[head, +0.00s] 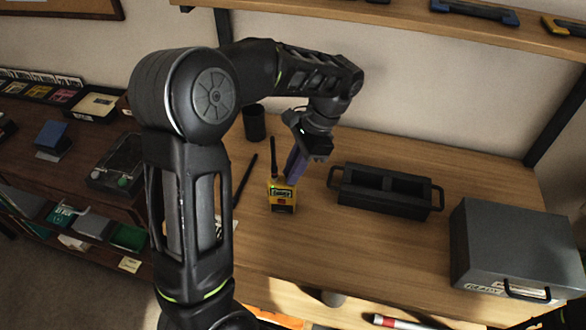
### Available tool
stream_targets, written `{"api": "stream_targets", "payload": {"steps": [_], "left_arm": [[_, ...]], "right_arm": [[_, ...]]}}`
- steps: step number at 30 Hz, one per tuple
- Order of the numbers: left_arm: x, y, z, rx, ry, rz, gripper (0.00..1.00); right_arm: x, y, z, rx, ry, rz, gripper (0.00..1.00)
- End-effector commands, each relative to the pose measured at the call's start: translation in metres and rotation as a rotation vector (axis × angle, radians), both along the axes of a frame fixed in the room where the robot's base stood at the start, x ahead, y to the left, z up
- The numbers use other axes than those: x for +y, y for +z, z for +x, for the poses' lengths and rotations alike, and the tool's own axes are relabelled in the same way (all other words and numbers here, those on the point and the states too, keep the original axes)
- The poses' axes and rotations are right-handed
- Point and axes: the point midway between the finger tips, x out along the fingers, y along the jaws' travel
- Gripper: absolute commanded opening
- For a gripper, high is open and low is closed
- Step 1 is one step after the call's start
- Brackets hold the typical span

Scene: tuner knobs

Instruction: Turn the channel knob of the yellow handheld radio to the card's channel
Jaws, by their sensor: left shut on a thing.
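The yellow handheld radio (283,197) stands upright on the wooden table, with a black antenna rising from its left side. My left arm reaches over from the left, and my left gripper (291,170) points down at the top of the radio. Its fingers are shut at the radio's top right, where the knob is; the knob itself is hidden by the fingers. Part of a pale card or paper (228,228) shows beside my arm, mostly covered, and no channel on it can be read. My right gripper is not in view.
A black two-handled tray (385,205) stands right of the radio, and a grey metal box (510,237) is at the table's right. A black cup (254,123) stands behind. A thin black rod (245,181) lies left of the radio. Table (330,245) in front is clear.

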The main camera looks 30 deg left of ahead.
Motion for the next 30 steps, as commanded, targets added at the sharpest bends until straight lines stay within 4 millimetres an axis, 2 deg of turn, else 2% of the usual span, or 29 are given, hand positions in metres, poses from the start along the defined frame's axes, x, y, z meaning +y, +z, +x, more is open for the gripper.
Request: {"api": "stream_targets", "payload": {"steps": [13, 14, 21, 30], "left_arm": [[0.0001, 0.0001, 0.0001, 0.000, 0.000, 0.000, 0.00], [0.0001, 0.0001, 0.0001, 0.000, 0.000, 0.000, 0.17], [0.0001, 0.0001, 0.0001, 0.000, 0.000, 0.000, 0.36], [0.0000, 0.0001, 0.0000, 0.000, 0.000, 0.000, 0.37]], "right_arm": [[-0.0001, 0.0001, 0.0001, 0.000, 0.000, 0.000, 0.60], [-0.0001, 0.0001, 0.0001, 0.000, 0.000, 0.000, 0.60], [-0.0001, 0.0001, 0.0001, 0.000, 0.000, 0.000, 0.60], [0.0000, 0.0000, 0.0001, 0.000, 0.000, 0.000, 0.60]]}}
